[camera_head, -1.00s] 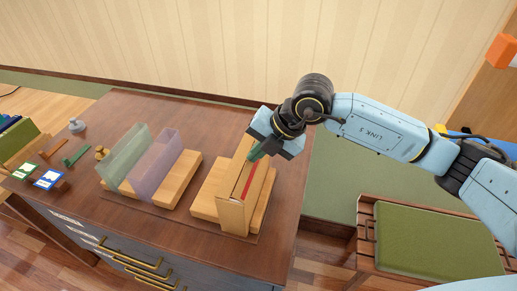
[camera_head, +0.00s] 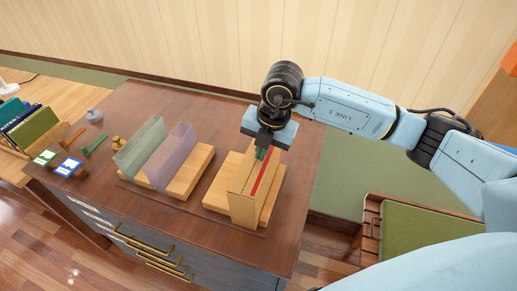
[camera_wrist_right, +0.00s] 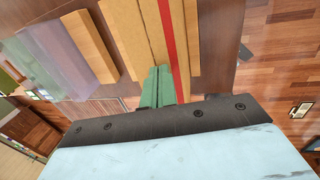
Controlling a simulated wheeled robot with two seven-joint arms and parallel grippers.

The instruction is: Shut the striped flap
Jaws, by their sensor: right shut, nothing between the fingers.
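The striped flap (camera_head: 261,178) is a wooden panel with a red stripe, part of a light wooden block-like stand at the right of the dark cabinet top. In the right wrist view the red stripe (camera_wrist_right: 169,40) runs away from my fingers. My right gripper (camera_head: 261,153) is shut and empty, its green fingertips at the far top end of the stand beside the stripe. In the right wrist view the fingertips (camera_wrist_right: 157,88) lie over the wood; I cannot tell whether they touch it. How far the flap is open is unclear. My left gripper is out of view.
Two translucent panels, green (camera_head: 138,148) and purple (camera_head: 170,156), stand on a wooden base to the left. Small cards (camera_head: 68,168) and a grey knob (camera_head: 94,115) lie farther left. A bench with a green cushion (camera_head: 420,232) stands at right.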

